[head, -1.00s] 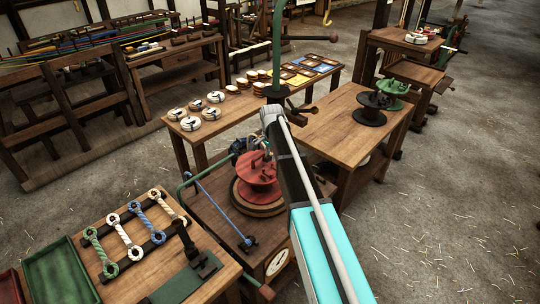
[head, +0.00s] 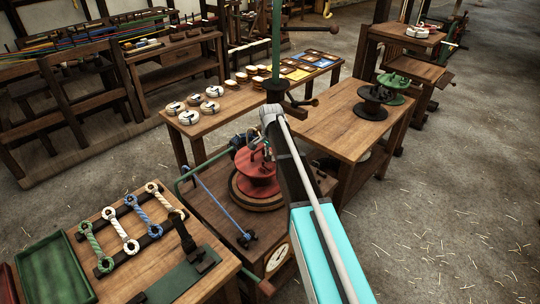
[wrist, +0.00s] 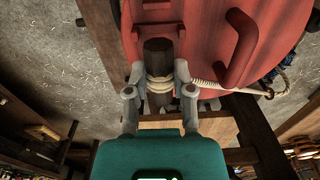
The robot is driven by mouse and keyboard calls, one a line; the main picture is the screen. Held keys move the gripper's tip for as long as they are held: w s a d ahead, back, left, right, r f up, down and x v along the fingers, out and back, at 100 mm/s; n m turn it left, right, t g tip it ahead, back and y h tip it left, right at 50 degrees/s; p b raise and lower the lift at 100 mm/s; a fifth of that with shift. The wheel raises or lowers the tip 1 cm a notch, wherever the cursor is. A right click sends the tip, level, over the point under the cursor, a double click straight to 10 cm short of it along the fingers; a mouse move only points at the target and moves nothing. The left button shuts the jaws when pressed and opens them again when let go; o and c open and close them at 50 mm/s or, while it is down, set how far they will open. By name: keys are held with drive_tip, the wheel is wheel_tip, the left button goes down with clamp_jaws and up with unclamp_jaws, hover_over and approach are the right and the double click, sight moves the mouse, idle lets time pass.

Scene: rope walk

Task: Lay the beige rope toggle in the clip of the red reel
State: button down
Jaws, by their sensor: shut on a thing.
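The red reel (head: 257,170) sits on a round wooden base on the bench in the head view. It fills the top of the wrist view (wrist: 215,45), with a curved red bar standing out from it. My gripper (wrist: 159,82) is shut on the toggle (wrist: 158,55), a dark wooden peg wound with beige rope, its fingers on both sides of the winding. The peg's far end lies close to red parts of the reel; I cannot tell whether it touches them or sits in the clip. The beige rope (wrist: 235,91) runs off right. In the head view my arm hides most of the gripper.
A green post (head: 276,45) rises behind my arm. A table (head: 320,115) with a black reel (head: 372,102) stands behind right.

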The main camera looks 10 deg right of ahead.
drive_tip(key=shift+f+b, duration=0.9)
drive_tip(key=shift+f, duration=0.25)
drive_tip(key=shift+f+b, duration=0.4)
drive_tip(key=shift+b, duration=0.05)
drive_tip(key=shift+c, duration=2)
unclamp_jaws()
drive_tip(key=shift+r, duration=0.1)
drive_tip(key=shift+r+p, duration=3.45)
drive_tip(key=shift+p, duration=0.1)
drive_tip(key=shift+f, duration=0.2)
